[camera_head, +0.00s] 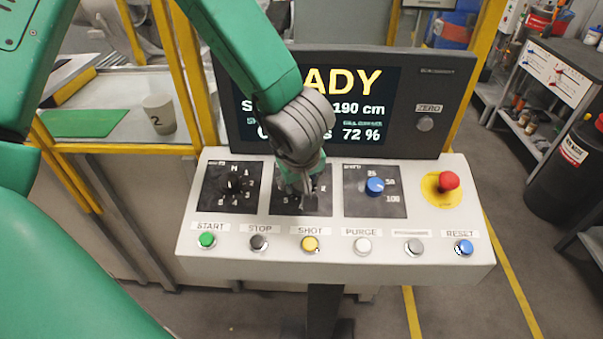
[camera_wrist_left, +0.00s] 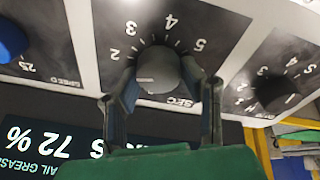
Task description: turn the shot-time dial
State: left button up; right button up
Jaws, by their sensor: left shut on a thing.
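The shot-time dial (camera_wrist_left: 158,71) is a round dark grey knob in the middle of the left wrist view, on a black plate with numbers 2 to 5 and "SEC" around it. A short pale pointer line on it faces the left of that picture, below the 2. My left gripper (camera_wrist_left: 160,78) is shut on the dial, one finger on each side. In the head view my left gripper (camera_head: 298,188) reaches down to the middle plate (camera_head: 283,208) and hides the dial. My right gripper is not in view.
A black dial (camera_head: 233,184) and a blue dial (camera_head: 375,186) flank it. A red emergency button (camera_head: 448,181) is at right. Several push buttons, including a yellow one (camera_head: 310,244), line the front. The screen (camera_head: 350,105) stands behind, partly hidden by my arm.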

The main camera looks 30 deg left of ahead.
pick_arm(q)
jog(key=n+p, duration=0.3)
jog(key=n, duration=0.2)
jog(key=shift+r+n+g, duration=0.1)
jog(key=shift+n+g, duration=0.2)
jog(key=shift+n+y+p, duration=0.3)
jog(key=shift+n+p, duration=0.15)
jog(key=shift+n, duration=0.75)
jog(key=shift+n+g, duration=0.3)
jog(key=shift+n, duration=0.9)
jog(key=o, duration=1.1)
jog(key=shift+d, duration=0.1)
jog(key=shift+o, duration=0.2)
jog(key=shift+s+d+r, duration=0.1)
jog(key=shift+d+r, duration=0.05)
jog(key=shift+r, duration=0.2)
jog(key=v, duration=1.1)
